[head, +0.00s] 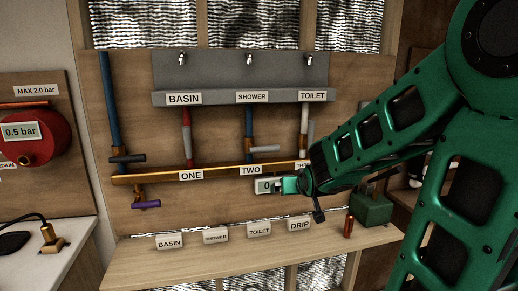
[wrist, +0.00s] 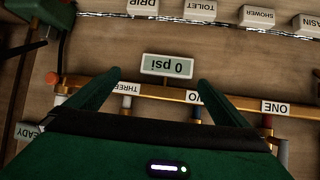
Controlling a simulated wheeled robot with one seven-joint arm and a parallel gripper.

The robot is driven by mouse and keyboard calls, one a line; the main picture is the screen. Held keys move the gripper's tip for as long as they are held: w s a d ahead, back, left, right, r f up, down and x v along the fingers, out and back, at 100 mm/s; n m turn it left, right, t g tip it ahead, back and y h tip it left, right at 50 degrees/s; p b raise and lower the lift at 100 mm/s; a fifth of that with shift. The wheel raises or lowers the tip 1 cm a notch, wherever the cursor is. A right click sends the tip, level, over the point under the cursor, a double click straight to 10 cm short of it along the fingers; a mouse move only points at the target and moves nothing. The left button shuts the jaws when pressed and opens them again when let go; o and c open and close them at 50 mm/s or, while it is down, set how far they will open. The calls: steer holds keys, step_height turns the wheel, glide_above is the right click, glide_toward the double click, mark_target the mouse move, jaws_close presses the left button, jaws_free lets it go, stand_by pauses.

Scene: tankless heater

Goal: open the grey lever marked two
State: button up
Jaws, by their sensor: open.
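The label TWO (head: 250,170) is on the horizontal brass pipe, below a blue pipe. My gripper (head: 285,185) is in front of the wall, lower right of the label, by the pressure display. In the upside-down wrist view its green fingers (wrist: 160,82) are spread and empty. The right finger partly covers the label TWO (wrist: 194,97); the lever is hidden behind my gripper there.
A grey lever (head: 187,148) hangs above ONE (head: 191,175), and another grey piece (head: 311,131) is above THREE (wrist: 130,87). A 0 psi display (wrist: 167,66) hangs below the pipe. Label blocks, including DRIP (head: 299,224), stand on the wooden shelf (head: 200,261).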

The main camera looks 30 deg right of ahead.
mark_target(264, 150)
steer(key=w+a+r+t, duration=0.1)
steer(key=w+r+t, duration=0.1)
steer(key=w+r, duration=0.1)
steer(key=w+a+r+n+t, duration=0.1)
steer(key=w+r+t, duration=0.1)
steer(key=w, duration=0.1)
steer(key=w+a+r+t, duration=0.2)
steer(key=w+r+t, duration=0.1)
steer(key=w, duration=0.1)
steer(key=shift+r+n, duration=0.3)
steer(key=shift+r, duration=0.05)
steer(key=x, duration=1)
steer(key=shift+w+d, duration=0.15)
steer(key=shift+w, duration=0.1)
steer(key=c, duration=1.5)
